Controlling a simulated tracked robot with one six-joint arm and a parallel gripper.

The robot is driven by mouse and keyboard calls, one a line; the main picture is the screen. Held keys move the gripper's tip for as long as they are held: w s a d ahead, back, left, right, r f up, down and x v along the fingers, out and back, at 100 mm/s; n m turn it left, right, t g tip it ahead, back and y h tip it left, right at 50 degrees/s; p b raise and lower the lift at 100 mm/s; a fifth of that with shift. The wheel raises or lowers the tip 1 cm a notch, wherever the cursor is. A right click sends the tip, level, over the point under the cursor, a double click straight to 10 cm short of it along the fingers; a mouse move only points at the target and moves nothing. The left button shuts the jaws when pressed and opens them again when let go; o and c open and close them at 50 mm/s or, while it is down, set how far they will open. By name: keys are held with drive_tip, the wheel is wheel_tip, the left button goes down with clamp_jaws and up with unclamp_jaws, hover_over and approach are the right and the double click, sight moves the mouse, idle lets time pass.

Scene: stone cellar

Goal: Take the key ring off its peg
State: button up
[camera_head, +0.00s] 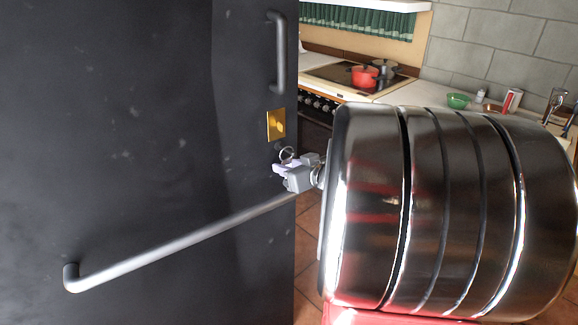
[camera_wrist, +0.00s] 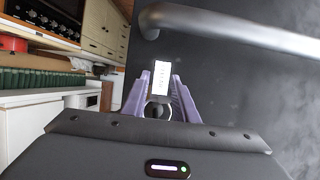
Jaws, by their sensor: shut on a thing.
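The key ring (camera_head: 287,154) is a thin metal loop beside the dark door, just below a brass plate. My gripper (camera_head: 284,170) is shut on it, and the loop stands up above the pale purple fingertips. A small dark knob sits close behind the loop, and I cannot tell whether the ring still hangs on a peg. In the wrist view, the two purple fingers of my gripper (camera_wrist: 161,90) reach toward the door, with a round, dark-centred shape between them. Any keys are too small or hidden to make out.
The dark door (camera_head: 130,120) fills the left, with a long slanted bar (camera_head: 180,243), an upright handle (camera_head: 280,55) and the brass plate (camera_head: 276,125). A bright white rectangle (camera_wrist: 161,77) shows beyond my fingertips. Behind stand a counter with a red pot (camera_head: 364,76) and a green bowl (camera_head: 458,101).

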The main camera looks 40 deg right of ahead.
drive_tip(key=o, duration=0.4)
drive_tip(key=c, duration=0.3)
drive_tip(key=shift+s+r, duration=0.1)
drive_tip(key=shift+r, duration=0.25)
drive_tip(key=shift+s+r, duration=0.1)
drive_tip(key=shift+r, duration=0.15)
drive_tip(key=shift+s, duration=0.15)
